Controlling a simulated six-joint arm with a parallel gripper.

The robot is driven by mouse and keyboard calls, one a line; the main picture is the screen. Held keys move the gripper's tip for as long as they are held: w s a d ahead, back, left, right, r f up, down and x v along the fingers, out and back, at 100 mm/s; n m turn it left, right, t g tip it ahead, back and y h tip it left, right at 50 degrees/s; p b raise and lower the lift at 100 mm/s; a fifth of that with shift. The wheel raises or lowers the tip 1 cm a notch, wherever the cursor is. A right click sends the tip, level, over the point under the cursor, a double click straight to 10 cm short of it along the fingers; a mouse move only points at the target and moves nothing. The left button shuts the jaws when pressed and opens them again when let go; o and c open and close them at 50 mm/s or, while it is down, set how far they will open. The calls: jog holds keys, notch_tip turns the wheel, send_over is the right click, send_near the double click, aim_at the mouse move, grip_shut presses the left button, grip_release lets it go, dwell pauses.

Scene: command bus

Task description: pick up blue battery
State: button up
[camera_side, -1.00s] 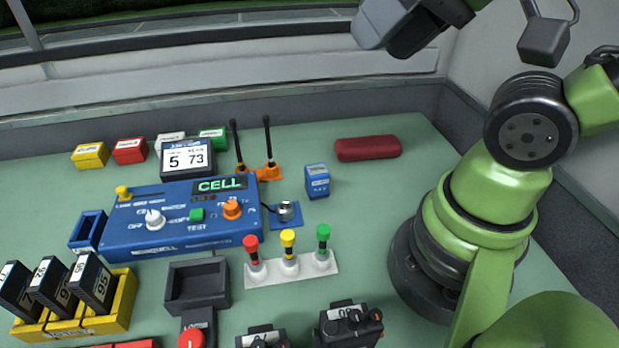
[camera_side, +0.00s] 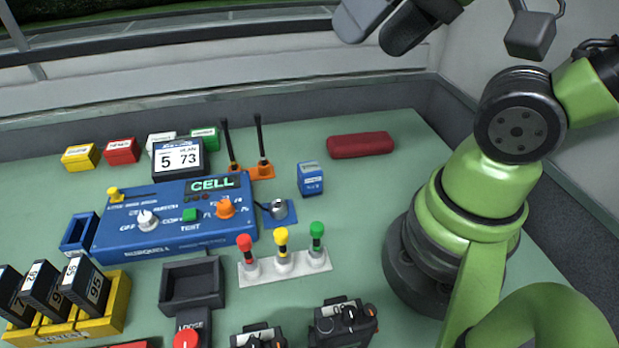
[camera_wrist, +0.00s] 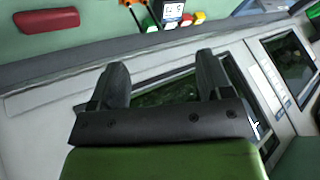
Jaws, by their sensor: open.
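The blue battery (camera_side: 311,180) is a small blue block with a pale label, standing upright on the green table, right of the blue CELL box (camera_side: 170,217). My gripper (camera_side: 385,25) is high above the back of the table, cut by the top edge of the side view. In the wrist view my gripper (camera_wrist: 162,85) has its two dark fingers apart with nothing between them. The battery cannot be made out in the wrist view.
A red case (camera_side: 361,145) lies behind and right of the battery. Two black antennas on an orange base (camera_side: 262,171) stand to its left. A white strip with red, yellow and green knobs (camera_side: 285,264) lies in front. Table right of the battery is clear.

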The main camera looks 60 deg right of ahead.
jog(key=m+g+h, duration=0.2)
jog(key=m+g, duration=0.4)
jog(key=m, duration=1.2)
send_over(309, 180)
jog(key=d, duration=0.1)
notch_tip(309, 180, down, 16)
jog(key=f+m, duration=0.2)
jog(key=f, duration=0.1)
jog(key=w+f+m+g, duration=0.1)
jog(key=shift+d+f+m, duration=0.35)
jog(key=shift+d+m, duration=0.05)
notch_tip(309, 180, down, 4)
jog(key=shift+f, duration=3.1)
jog(key=c, duration=1.1)
